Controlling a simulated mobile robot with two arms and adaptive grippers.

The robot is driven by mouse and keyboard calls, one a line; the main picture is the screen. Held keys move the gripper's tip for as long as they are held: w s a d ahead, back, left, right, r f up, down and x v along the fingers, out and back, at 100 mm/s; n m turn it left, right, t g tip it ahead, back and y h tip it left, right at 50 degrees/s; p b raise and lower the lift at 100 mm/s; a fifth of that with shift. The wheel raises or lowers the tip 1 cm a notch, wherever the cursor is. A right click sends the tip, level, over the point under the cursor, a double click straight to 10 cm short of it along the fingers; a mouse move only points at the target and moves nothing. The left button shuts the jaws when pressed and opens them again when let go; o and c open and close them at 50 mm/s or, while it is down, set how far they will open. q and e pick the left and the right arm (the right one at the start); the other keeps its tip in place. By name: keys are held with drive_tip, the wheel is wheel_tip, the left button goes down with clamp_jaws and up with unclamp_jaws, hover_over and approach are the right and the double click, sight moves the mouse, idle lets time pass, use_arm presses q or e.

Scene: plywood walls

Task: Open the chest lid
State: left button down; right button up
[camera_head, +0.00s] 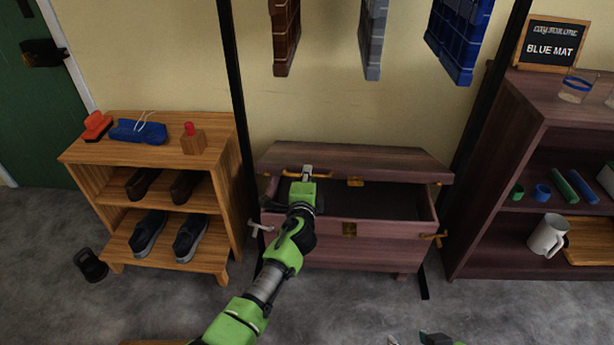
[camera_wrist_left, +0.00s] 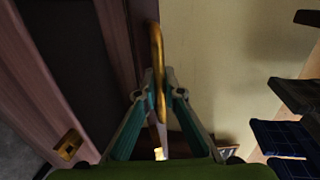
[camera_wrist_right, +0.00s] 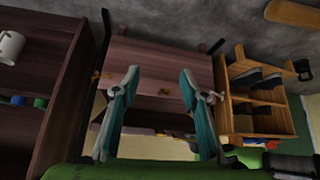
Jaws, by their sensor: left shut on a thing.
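The purple-brown wooden chest (camera_head: 330,246) stands against the wall in the middle of the head view. Its lid (camera_head: 365,160) is partly raised, showing the dark interior below. My left gripper (camera_head: 307,172) is at the left part of the lid's front edge. In the left wrist view my left gripper (camera_wrist_left: 160,75) is shut on the brass lid handle (camera_wrist_left: 156,45), a bar that runs between its fingers. My right gripper (camera_wrist_right: 160,78) is open and empty; only its tips show at the bottom of the head view. The right wrist view shows the chest (camera_wrist_right: 160,65) apart from it.
A shoe rack (camera_head: 165,212) stands left of the chest, and a dark shelf (camera_head: 490,215) with a white mug (camera_head: 547,236) stands right. A black frame (camera_head: 233,95) with hanging crates (camera_head: 372,40) stands around the chest. The floor (camera_head: 350,310) in front is mostly clear.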

use_arm(q)
drive_tip(key=shift+w+r+p, duration=0.55)
drive_tip(key=shift+w+r, duration=0.05)
drive_tip(key=shift+r, duration=0.4)
drive_tip(key=shift+w+r+p, duration=0.55)
drive_tip(key=shift+r, duration=0.5)
drive_tip(key=shift+w+r+p, duration=0.55)
drive_tip(key=shift+w+r, duration=0.05)
drive_tip(key=shift+r, duration=0.4)
drive_tip(key=shift+w+r, duration=0.1)
drive_tip(key=shift+r, duration=0.05)
drive_tip(key=shift+w+r, duration=0.4)
use_arm(e)
drive_tip(key=s+d+f+g, duration=0.2)
drive_tip(key=s+f+g, duration=0.1)
drive_tip(key=s, duration=0.3)
drive_tip(key=shift+s+g+h, duration=0.15)
drive_tip(key=shift+g+h, duration=0.25)
